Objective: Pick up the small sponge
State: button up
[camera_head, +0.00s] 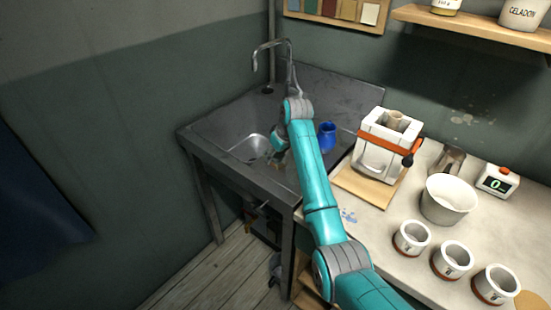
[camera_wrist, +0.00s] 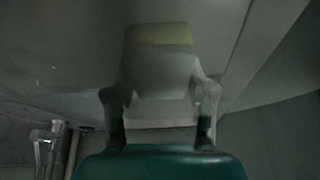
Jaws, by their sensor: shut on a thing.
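In the dark wrist view, the small sponge (camera_wrist: 160,36) appears as a pale block with a yellowish band at its far end. My gripper (camera_wrist: 158,92) is shut on it, with one finger on each side. In the head view my gripper (camera_head: 277,142) is over the sink, largely hidden by my own arm. I cannot make out the sponge clearly there.
The metal sink (camera_head: 249,147) has a curved faucet (camera_head: 271,43) behind it. A blue cup (camera_head: 327,136) stands close to the right of my arm. On the worktable are a white mold with an orange strap (camera_head: 383,150), a white bucket (camera_head: 447,200) and several small pots.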

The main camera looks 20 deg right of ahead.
aim_at(276, 155)
notch_tip(276, 155, up, 10)
dwell(0.6)
jog(key=c, duration=0.3)
jog(key=shift+s, duration=0.1)
jog(key=shift+c, duration=0.2)
